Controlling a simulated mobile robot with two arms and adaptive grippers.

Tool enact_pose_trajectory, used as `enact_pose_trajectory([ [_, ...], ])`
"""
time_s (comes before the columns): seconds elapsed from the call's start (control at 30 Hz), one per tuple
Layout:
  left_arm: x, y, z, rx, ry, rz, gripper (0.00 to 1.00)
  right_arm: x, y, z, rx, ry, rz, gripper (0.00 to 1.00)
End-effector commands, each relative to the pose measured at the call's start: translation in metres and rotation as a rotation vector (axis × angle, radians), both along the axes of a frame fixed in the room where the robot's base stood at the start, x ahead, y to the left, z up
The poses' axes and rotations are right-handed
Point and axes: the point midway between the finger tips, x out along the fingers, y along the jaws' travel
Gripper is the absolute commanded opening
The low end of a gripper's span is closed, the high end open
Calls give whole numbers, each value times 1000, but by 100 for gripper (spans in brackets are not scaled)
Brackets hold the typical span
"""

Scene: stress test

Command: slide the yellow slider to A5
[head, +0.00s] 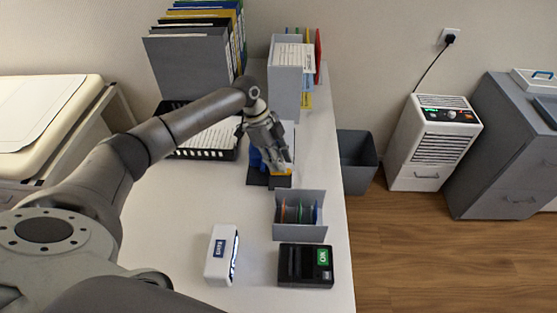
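A small yellow part (281,172), which looks like the yellow slider, shows just under the fingertips of my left gripper (279,160). It sits at a dark device (257,179) on the white table, with a blue part (255,158) beside it. My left arm reaches in from the left and the gripper points down at the device. The gripper covers much of the device, so contact with the slider and the finger opening cannot be made out. No A5 mark can be read. My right gripper is not in view.
On the table (165,240) stand a grey divider holder (300,231), a black box with a green display (306,266), a white box (220,255), a black tray (210,153), folders (187,65) and a grey file holder (285,90). The front left tabletop is clear.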

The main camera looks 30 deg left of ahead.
Motion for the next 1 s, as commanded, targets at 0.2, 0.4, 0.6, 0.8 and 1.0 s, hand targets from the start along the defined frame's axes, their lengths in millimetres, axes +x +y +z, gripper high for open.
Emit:
enact_pose_trajectory([
  [0.2,-1,0,0,1,1,0,26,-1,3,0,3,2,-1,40],
  [0.4,0,8,16,2,0,1,26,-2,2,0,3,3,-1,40],
  [0.6,-1,23,56,1,-3,1,26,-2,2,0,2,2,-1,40],
  [0.8,-2,38,91,2,-2,1,26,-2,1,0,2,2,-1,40],
  [1.0,-3,45,108,0,1,0,26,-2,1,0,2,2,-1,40],
])
